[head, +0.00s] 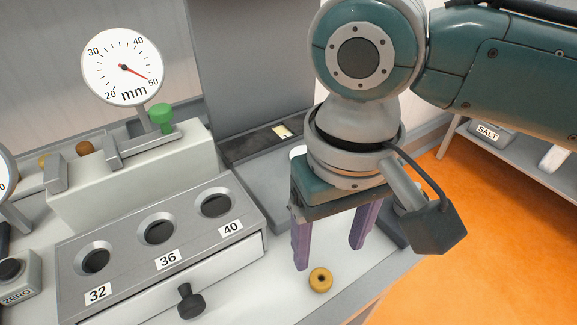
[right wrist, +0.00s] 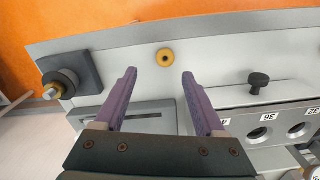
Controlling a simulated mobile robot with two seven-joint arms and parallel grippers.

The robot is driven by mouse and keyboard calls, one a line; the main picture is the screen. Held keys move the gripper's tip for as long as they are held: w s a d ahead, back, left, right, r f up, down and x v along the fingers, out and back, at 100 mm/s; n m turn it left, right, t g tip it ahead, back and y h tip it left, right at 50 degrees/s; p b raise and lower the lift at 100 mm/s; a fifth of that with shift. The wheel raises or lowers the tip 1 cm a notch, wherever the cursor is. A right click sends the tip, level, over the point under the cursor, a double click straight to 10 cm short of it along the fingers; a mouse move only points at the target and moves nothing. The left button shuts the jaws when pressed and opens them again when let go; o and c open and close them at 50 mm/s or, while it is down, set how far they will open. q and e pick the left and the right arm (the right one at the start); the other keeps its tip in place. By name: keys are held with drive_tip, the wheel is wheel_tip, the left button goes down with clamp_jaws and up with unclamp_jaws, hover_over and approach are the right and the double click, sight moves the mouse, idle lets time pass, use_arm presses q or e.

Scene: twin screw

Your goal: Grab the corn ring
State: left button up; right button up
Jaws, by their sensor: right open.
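The corn ring is a small yellow ring (head: 320,279) with a dark hole, lying flat on the light grey worktop near its front edge. It also shows in the right wrist view (right wrist: 165,56), ahead of and between the two fingertips, apart from both. My right gripper (head: 329,258) has purple fingers spread open and empty, pointing down above the worktop just behind the ring. It shows in the right wrist view as well (right wrist: 159,75). My left gripper is not in view.
A grey block with holes marked 32, 36 and 40 (head: 247,216) stands left of the ring, with a black drawer knob (head: 189,300). A dial gauge (head: 122,67) stands behind it. A dark square fixture (right wrist: 71,75) sits on the worktop. Orange floor (head: 480,230) lies beyond the edge.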

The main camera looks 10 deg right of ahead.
sight(322, 277)
drive_tip(key=f, duration=0.5)
drive_tip(key=shift+s+a+f+b, duration=0.2)
drive_tip(key=shift+s+a+b, duration=0.15)
drive_tip(key=shift+c, duration=0.2)
drive_tip(key=c, duration=1)
drive_tip(key=shift+r, duration=0.2)
